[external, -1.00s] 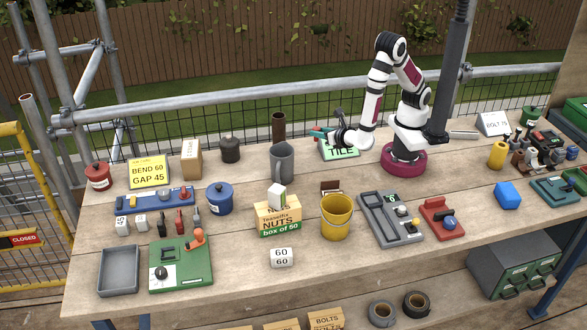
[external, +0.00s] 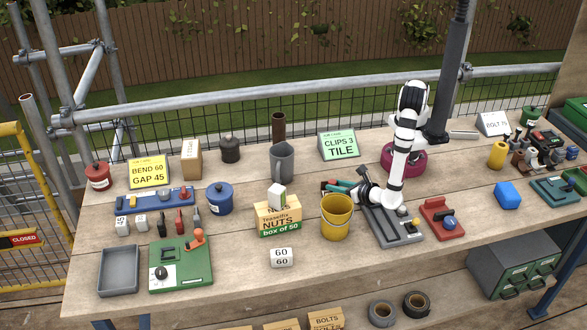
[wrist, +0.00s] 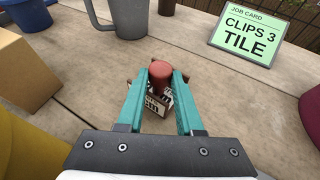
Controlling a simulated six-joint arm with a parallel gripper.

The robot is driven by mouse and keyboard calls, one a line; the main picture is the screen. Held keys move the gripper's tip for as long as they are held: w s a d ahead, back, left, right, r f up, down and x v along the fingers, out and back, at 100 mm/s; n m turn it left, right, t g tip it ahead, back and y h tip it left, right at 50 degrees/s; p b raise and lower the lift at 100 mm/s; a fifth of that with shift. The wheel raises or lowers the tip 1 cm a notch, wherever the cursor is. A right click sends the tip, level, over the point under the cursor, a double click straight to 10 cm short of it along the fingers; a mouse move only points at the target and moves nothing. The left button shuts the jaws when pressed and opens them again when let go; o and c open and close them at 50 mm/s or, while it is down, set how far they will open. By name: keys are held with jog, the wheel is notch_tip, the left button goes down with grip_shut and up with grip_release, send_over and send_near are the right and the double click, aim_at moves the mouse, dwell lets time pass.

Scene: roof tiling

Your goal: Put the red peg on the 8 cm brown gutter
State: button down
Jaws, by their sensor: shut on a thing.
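The red peg (wrist: 160,76) is held between the teal jaws of my gripper (wrist: 160,82) in the wrist view. The brown gutter (wrist: 154,121), with a black-and-white label, shows below and partly behind the peg. I cannot tell whether peg and gutter touch. In the external view my gripper (external: 330,186) is low over the table behind the yellow bucket, with a bit of red at its tip. It largely hides the small brown gutter there.
The yellow bucket (external: 336,217) stands just in front of my gripper. The nuts box (external: 278,216) is to its left, the grey mug (external: 282,163) behind left. The green job card (external: 339,146) stands behind. A grey tray device (external: 397,232) lies under my arm.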

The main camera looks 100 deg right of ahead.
jog(key=shift+f, duration=0.1)
jog(key=c, duration=0.8)
grip_release()
jog(key=shift+c, duration=0.2)
jog(key=v, duration=1.2)
jog(key=d+r+m+g+y, duration=0.4)
jog(key=d+r+m+g, duration=0.4)
jog(key=d+r+m, duration=0.3)
jog(key=s+d+r+m+y, duration=0.2)
jog(key=s+m+y, duration=0.3)
jog(key=m, duration=0.4)
jog(key=s+d+r+m+t+y, duration=0.1)
jog(key=s+d+r+m+y, duration=0.1)
jog(key=s+d+m+y, duration=0.3)
jog(key=s+m, duration=0.2)
jog(key=m, duration=0.1)
jog(key=shift+d+m+t, duration=0.25)
jog(key=shift+m+t, duration=0.05)
jog(key=shift+m, duration=0.1)
